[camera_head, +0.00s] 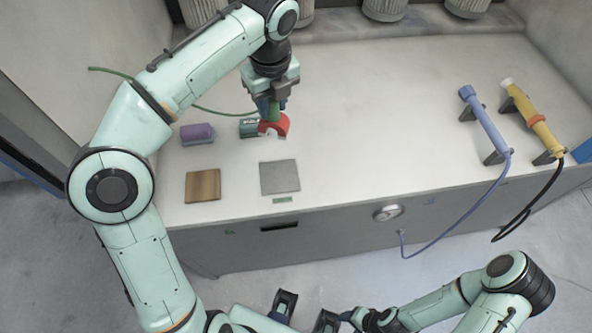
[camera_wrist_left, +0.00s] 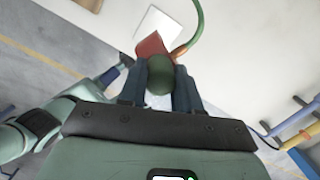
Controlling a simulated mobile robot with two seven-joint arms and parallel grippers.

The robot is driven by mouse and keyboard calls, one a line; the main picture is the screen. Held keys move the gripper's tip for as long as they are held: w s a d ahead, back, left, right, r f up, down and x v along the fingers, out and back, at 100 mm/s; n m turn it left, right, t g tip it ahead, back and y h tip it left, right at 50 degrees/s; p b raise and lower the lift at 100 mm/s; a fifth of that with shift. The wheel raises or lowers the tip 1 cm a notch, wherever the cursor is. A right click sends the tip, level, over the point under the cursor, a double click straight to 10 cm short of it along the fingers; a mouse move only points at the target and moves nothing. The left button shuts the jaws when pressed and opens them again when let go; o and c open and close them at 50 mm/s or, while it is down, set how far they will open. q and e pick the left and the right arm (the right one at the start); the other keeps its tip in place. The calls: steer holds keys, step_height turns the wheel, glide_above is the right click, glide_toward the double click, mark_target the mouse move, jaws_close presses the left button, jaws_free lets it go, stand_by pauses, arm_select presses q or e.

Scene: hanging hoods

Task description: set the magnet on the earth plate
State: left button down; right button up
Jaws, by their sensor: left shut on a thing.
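My left gripper (camera_head: 271,110) is shut on the green grip of a red magnet (camera_head: 275,126) and points down over the worktop. A green cable trails from it. In the left wrist view the green grip (camera_wrist_left: 160,75) sits between the fingers with the red magnet (camera_wrist_left: 150,45) beyond. A grey square plate (camera_head: 279,177), apparently the earth plate, lies nearer the front edge, with a small green label below it. The magnet is behind this plate in the head view, not over it; its height is unclear. My right arm is low at the front; its gripper's opening is unclear.
A teal block (camera_head: 249,127) stands close beside the magnet. A purple block (camera_head: 196,133) and a brown wooden plate (camera_head: 203,185) lie to the left. A blue torch (camera_head: 483,120) and a yellow torch (camera_head: 533,118) rest on stands at right. The worktop's middle is clear.

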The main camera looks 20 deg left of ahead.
mark_target(277, 127)
arm_select(q)
steer(key=shift+f+b, duration=2.6)
steer(key=shift+f, duration=7.35)
arm_select(e)
steer(key=shift+s+f, duration=0.2)
steer(key=shift+f, duration=0.65)
steer(key=shift+s+f, duration=0.15)
steer(key=shift+f, duration=0.75)
steer(key=shift+s+f, duration=0.2)
steer(key=shift+f, duration=0.65)
arm_select(q)
steer(key=shift+f, duration=0.1)
steer(key=c, duration=0.8)
jaws_free()
steer(key=r+p, duration=0.1)
steer(key=r, duration=0.7)
steer(key=s+d+r+p, duration=0.1)
steer(key=r, duration=0.3)
steer(key=shift+d+r+p, duration=0.1)
steer(key=shift+p, duration=0.2)
arm_select(e)
step_height(277, 127, up, 2)
steer(key=shift+r, duration=0.15)
